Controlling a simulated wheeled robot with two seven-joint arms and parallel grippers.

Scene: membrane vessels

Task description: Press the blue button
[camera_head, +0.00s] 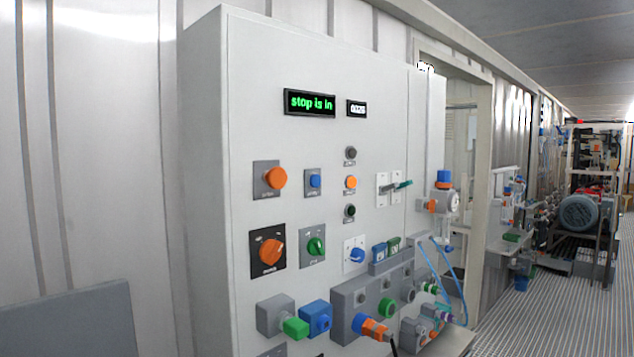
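A small round blue button (314,181) sits on a grey plate in the upper row of a white control cabinet (250,90). It is just right of a larger orange mushroom button (276,179). Other blue parts are lower on the panel: a blue knob (357,255) on a white plate and a blue box-shaped part (316,318). The display (310,102) shows green text reading "stop is in". Neither of my grippers shows in the head view, and nothing covers the blue button.
An orange rotary switch (270,252) and a green knob (316,246) are below the button. A grey block (345,300) with connectors juts out lower right. A grey panel (70,322) stands at lower left. A grated aisle floor (530,320) runs off right, past machinery (580,212).

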